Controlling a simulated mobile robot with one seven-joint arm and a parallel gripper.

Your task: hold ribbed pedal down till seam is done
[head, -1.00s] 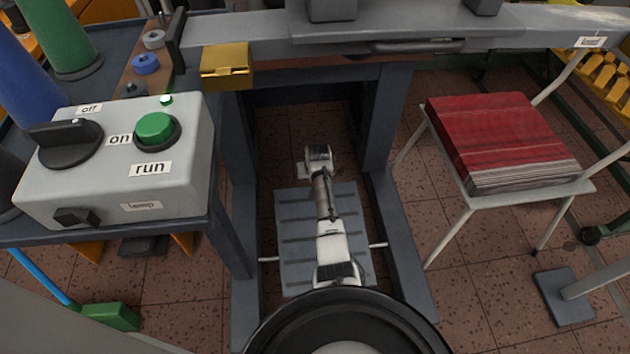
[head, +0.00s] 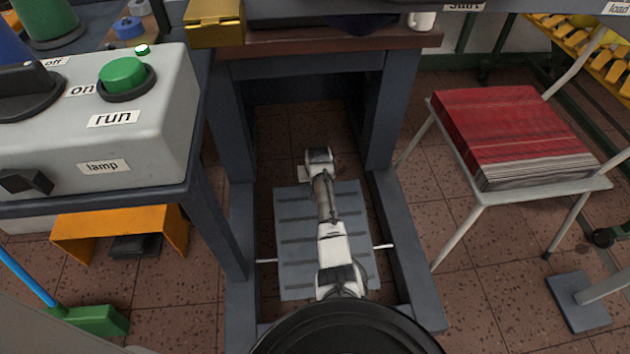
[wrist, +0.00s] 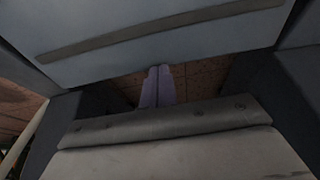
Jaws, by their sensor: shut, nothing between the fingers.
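The ribbed pedal (head: 300,250) is a grey-blue plate with dark cross ribs, low between the legs of the bench frame in the head view. My arm stretches over it, its far end just beyond the pedal's far edge. My gripper's fingers are not distinct there. In the wrist view, my gripper (wrist: 157,88) shows as two pale fingers, shut together and empty, over a gap with brown floor behind. A grey panel with a dark strip (wrist: 160,35) lies above them, possibly the pedal. I cannot tell whether the fingertips touch anything or how far the pedal is pressed.
A grey control box (head: 150,130) with a green run button (head: 122,74) and a lit indicator stands at left. Bench legs (head: 232,130) flank the pedal closely. A chair with red striped cloth (head: 515,130) stands at right. A grey bolted bar (wrist: 170,122) crosses the wrist view.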

